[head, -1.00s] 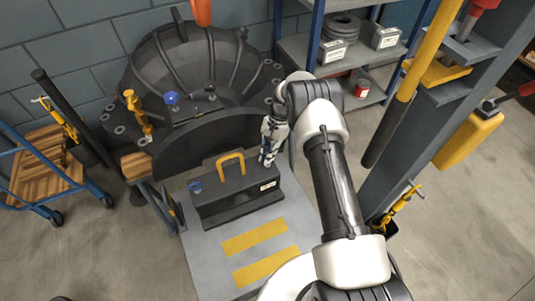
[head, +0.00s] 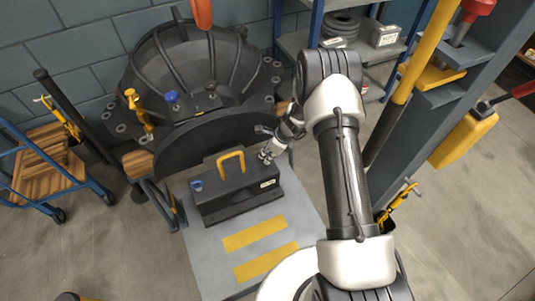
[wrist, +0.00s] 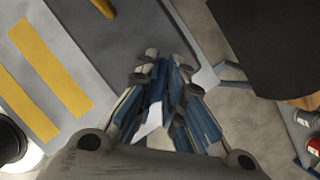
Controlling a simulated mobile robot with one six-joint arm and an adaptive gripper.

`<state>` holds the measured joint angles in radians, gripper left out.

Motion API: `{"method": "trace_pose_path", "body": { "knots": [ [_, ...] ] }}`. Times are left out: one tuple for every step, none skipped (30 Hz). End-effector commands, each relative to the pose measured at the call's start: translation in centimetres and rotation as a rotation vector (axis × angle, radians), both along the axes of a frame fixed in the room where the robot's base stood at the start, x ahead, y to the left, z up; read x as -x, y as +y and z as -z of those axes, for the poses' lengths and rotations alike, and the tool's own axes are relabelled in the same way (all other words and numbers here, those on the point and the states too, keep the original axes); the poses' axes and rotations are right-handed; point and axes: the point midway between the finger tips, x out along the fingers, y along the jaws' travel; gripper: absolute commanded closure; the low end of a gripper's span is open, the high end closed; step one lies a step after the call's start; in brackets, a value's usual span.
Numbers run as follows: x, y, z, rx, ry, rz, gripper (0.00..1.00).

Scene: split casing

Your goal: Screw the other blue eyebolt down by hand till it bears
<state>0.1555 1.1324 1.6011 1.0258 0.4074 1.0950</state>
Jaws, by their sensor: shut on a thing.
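One blue eyebolt (head: 171,97) stands upright on the dark casing (head: 215,135), left of its middle. My gripper (head: 266,155) is low at the right end of the black toolbox, in front of the casing and well away from that eyebolt. In the wrist view my gripper (wrist: 163,62) has its fingertips close together, with blue between and along the fingers. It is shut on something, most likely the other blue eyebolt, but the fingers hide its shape. A small blue item (head: 197,185) is at the left end of the toolbox.
The black toolbox (head: 238,195) with a yellow handle stands on the grey bench (head: 215,270), which has yellow stripes. Shelves (head: 365,55) stand behind right; a yellow post is at the right.

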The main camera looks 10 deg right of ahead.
Motion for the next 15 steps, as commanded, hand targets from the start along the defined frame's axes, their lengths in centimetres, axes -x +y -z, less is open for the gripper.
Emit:
{"method": "trace_pose_path", "body": {
  "knots": [
    [-0.01, 0.03, -0.02, -0.001, 0.000, -0.001, 0.89],
    [-0.01, 0.04, -0.04, -0.001, 0.000, -0.001, 0.87],
    [-0.01, 0.05, -0.03, -0.001, 0.000, -0.003, 0.84],
    [-0.01, 0.05, -0.03, -0.001, 0.000, -0.003, 0.82],
    [-0.01, 0.05, -0.03, -0.001, 0.000, -0.004, 0.80],
    [-0.01, 0.05, -0.03, -0.001, 0.000, -0.004, 0.77],
    [-0.02, 0.06, -0.04, -0.001, 0.000, -0.004, 0.75],
    [-0.02, 0.06, -0.04, -0.001, 0.000, -0.004, 0.73],
    [-0.02, 0.06, -0.04, -0.001, 0.000, -0.004, 0.71],
    [-0.02, 0.06, -0.04, -0.001, 0.000, -0.004, 0.69],
    [-0.02, 0.06, -0.03, -0.001, -0.001, -0.005, 0.67],
    [-0.02, 0.06, -0.03, -0.001, 0.000, -0.006, 0.67],
    [-0.02, 0.06, -0.03, -0.001, 0.000, -0.006, 0.67],
    [-0.02, 0.06, -0.03, -0.001, 0.000, -0.006, 0.67],
    [-0.02, 0.06, -0.03, -0.001, 0.000, -0.006, 0.67]
  ]
}}
